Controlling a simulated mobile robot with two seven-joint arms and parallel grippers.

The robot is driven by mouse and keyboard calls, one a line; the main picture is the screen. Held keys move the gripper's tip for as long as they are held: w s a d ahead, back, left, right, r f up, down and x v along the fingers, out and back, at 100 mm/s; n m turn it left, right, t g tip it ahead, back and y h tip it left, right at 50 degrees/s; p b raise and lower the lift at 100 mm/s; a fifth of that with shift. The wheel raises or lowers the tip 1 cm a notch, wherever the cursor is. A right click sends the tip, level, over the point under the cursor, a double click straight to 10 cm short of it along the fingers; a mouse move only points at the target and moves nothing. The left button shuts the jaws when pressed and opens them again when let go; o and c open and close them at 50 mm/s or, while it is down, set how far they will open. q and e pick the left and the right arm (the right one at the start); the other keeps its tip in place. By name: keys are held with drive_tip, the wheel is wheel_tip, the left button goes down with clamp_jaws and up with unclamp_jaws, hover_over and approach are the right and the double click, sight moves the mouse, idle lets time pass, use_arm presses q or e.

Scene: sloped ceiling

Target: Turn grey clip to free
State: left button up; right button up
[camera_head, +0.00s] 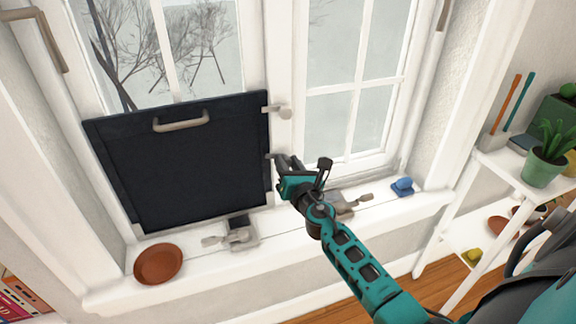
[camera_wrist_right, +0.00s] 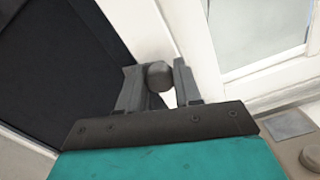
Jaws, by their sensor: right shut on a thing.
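A dark panel (camera_head: 185,165) with a pale handle (camera_head: 181,123) stands on the sill against the left window pane. A light clip with a round knob (camera_head: 284,113) sits on the window post at the panel's upper right edge. My right gripper (camera_head: 284,163) is lower on the same post, beside the panel's right edge. In the right wrist view its fingers (camera_wrist_right: 158,88) are shut on a grey round knob (camera_wrist_right: 159,76), the lower grey clip. Most of this clip is hidden by the fingers. My left gripper is not in view.
A brown dish (camera_head: 158,264), a metal latch (camera_head: 238,232), another latch (camera_head: 346,203) and a blue object (camera_head: 402,186) sit along the sill. A white shelf (camera_head: 500,165) with a potted plant (camera_head: 546,158) stands at the right.

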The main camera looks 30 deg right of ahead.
drive_tip(key=m, duration=0.3)
drive_tip(key=shift+f+m+b, duration=0.1)
drive_tip(key=shift+m+b, duration=0.3)
drive_tip(key=m+b, duration=0.1)
drive_tip(key=m, duration=0.3)
drive_tip(key=shift+d+m, duration=0.1)
drive_tip(key=shift+m, duration=0.2)
drive_tip(key=m, duration=0.5)
drive_tip(key=shift+m, duration=0.4)
drive_tip(key=shift+f+m, duration=0.1)
drive_tip(key=shift+m, duration=0.2)
drive_tip(key=o, duration=1)
drive_tip(key=shift+o, duration=0.2)
drive_tip(key=shift+s, duration=0.1)
